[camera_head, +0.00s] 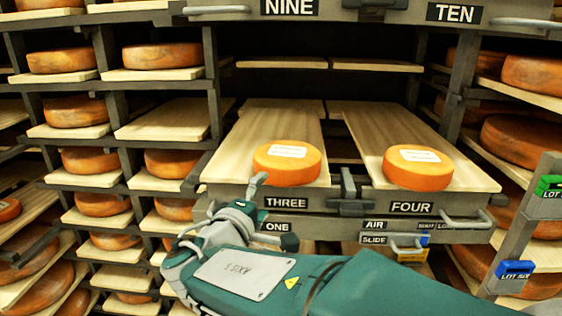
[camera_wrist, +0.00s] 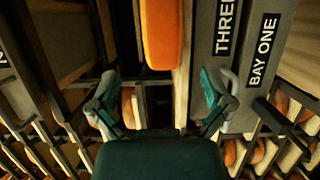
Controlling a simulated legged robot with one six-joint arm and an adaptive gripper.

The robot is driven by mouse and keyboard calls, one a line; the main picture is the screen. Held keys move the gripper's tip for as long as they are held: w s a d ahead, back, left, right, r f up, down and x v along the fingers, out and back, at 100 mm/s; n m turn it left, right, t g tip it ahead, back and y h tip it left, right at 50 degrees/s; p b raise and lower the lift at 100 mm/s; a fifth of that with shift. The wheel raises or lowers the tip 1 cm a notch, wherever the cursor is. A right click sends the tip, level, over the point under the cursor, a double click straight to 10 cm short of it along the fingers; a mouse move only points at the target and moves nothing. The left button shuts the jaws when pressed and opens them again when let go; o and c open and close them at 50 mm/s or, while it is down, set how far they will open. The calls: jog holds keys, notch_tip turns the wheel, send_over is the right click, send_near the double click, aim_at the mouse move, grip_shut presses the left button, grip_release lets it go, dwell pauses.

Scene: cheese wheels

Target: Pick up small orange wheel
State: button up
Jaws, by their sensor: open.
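Two bright orange wheels with white labels sit on pulled-out boards. One wheel (camera_head: 287,172) is on the board marked THREE, the other (camera_head: 418,181) on the board marked FOUR. They look much alike in size, so I cannot tell which is the small one. My gripper (camera_head: 273,213) is open, just in front of the THREE board's front edge, below its wheel. In the wrist view my gripper (camera_wrist: 168,82) has its fingers spread, with nothing between them touching. Part of an orange wheel (camera_wrist: 161,35) shows beyond them, near the THREE sign.
The THREE board (camera_head: 262,128) and FOUR board (camera_head: 380,125) have grey fronts with a latch (camera_head: 348,195) between them. A metal handle (camera_head: 467,220) sticks out at right. Shelves of darker wheels (camera_head: 82,160) stand at left and right. A blue lot tag (camera_head: 515,270) is at right.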

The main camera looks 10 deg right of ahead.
aim_at(284, 178)
jog(key=x, duration=0.3)
jog(key=d+x, duration=0.1)
jog(key=shift+d, duration=0.2)
jog(key=x, duration=0.4)
jog(key=shift+w+f, duration=0.25)
jog(key=shift+w, duration=0.25)
jog(key=shift+d, duration=0.3)
jog(key=c, duration=1.1)
jog(key=shift+a+r, duration=0.15)
jog(key=shift+a, duration=0.05)
jog(key=shift+c, duration=0.3)
